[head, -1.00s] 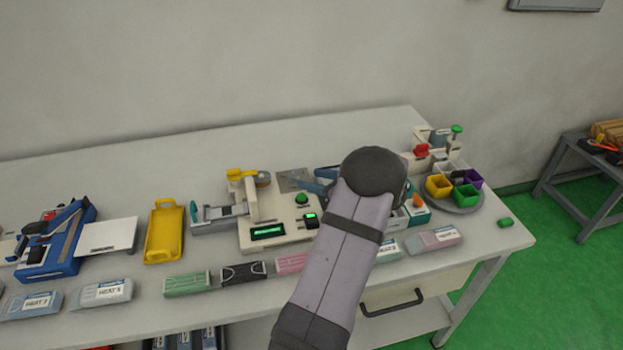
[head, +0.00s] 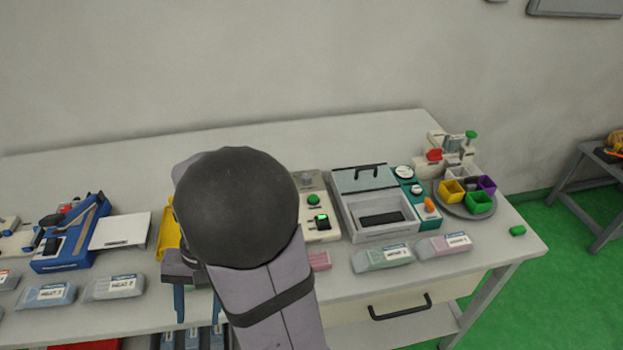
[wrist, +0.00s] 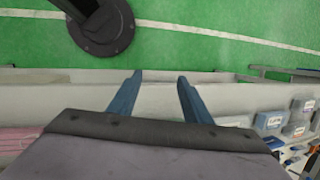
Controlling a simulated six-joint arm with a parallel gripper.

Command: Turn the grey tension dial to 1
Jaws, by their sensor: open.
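I cannot pick out the grey tension dial for certain. A small grey round part (head: 307,179) sits at the back of the cream machine (head: 322,234), whose left side is hidden behind my arm. My gripper (head: 198,302) is at the table's front edge, left of my arm's large dark joint, with its blue fingers pointing down. In the wrist view my gripper (wrist: 160,82) is open and empty, with its fingers apart over the table edge. No dial shows in the wrist view.
A teal machine with a clear-lidded tray (head: 375,213) and white dials (head: 404,172) stands right of the cream machine. Colored bins (head: 479,202) stand farther right. A blue machine (head: 72,238) is at left. Labelled packs (head: 383,257) line the front. The table's back strip is clear.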

